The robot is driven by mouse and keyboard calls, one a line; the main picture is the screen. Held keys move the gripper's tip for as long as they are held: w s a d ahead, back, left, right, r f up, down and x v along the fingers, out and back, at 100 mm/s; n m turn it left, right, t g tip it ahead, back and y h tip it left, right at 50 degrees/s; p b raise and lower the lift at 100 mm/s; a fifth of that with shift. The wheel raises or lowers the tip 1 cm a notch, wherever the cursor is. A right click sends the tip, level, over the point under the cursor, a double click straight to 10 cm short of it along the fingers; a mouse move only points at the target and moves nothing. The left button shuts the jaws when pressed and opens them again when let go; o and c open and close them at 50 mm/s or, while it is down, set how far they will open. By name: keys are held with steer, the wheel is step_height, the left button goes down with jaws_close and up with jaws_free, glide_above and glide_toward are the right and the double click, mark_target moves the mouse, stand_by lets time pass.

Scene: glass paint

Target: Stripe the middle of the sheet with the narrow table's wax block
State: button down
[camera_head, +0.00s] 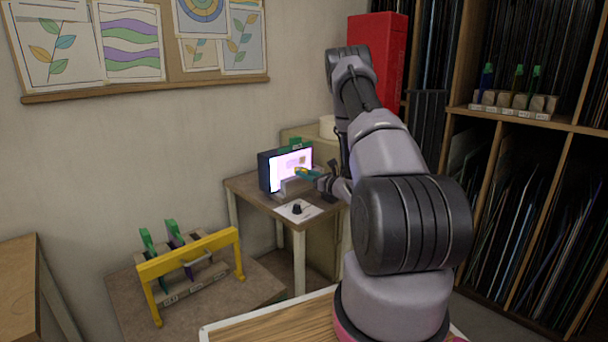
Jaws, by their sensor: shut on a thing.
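A dark-framed upright panel with a bright pinkish-white face (291,166) stands on the small brown table (243,184) by the wall. I cannot tell whether this face is the sheet; it has small yellowish and brown marks near its middle right. My gripper (318,178) is in front of the panel's right side, small and partly hidden by my arm. It is shut on a small teal-green piece with a yellow part (306,174), which points left toward the lit face. I cannot tell whether this piece is the wax block, or whether it touches the face.
A white card with a black knob (297,208) lies at the table's front. A yellow-barred rack (190,254) with green-topped tools stands on a low table at left. Tall shelves of sheets (533,210) fill the right. A red cabinet (378,45) stands behind my arm.

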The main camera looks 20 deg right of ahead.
steer(key=shift+s, duration=0.1)
steer(key=shift+v, duration=1.4)
